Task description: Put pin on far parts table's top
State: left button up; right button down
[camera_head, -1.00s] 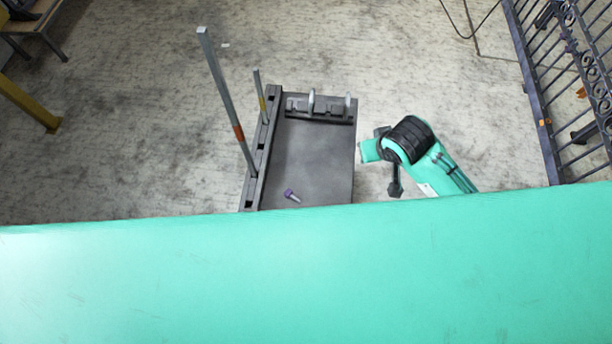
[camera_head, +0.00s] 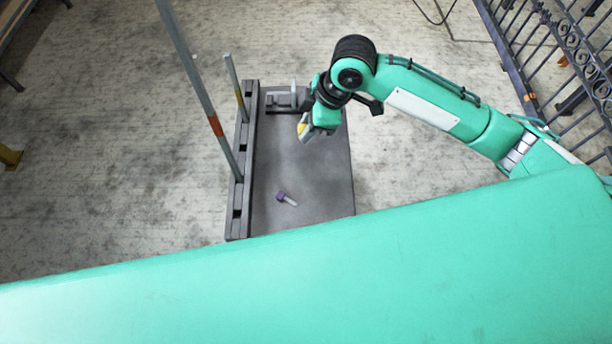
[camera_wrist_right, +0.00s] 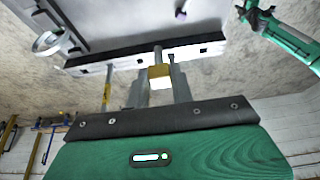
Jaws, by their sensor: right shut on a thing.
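My right gripper (camera_head: 305,132) hangs over the far half of a grey table (camera_head: 325,185). A purple-headed bolt (camera_head: 286,198) lies on the near part of the tabletop. In the right wrist view another green arm (camera_wrist_right: 290,40), seemingly my left, shows at top right; its jaw state is unclear.
A tall grey post with an orange band (camera_head: 214,125) and a shorter yellow-banded post (camera_head: 236,88) rise at the table's left rail (camera_head: 246,170). A dark rack at the far edge is partly hidden by my arm. A fence (camera_head: 560,60) stands at right. The table's middle is clear.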

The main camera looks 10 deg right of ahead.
notch_tip(320, 180, down, 18)
jog(key=shift+f+p, duration=0.2)
jog(key=shift+p, duration=0.1)
pick_arm(q)
jog(key=shift+s+r, duration=0.1)
jog(key=shift+s, duration=0.4)
pick_arm(e)
jog(key=shift+f, duration=0.3)
jog(key=shift+f, duration=0.15)
jog(key=c, duration=1.3)
grip_release()
jog(key=shift+c, duration=0.2)
pick_arm(q)
jog(key=shift+w, duration=0.3)
pick_arm(e)
jog(key=shift+o, duration=0.7)
pick_arm(q)
jog(key=shift+s, duration=0.25)
pick_arm(e)
jog(key=v, duration=1.2)
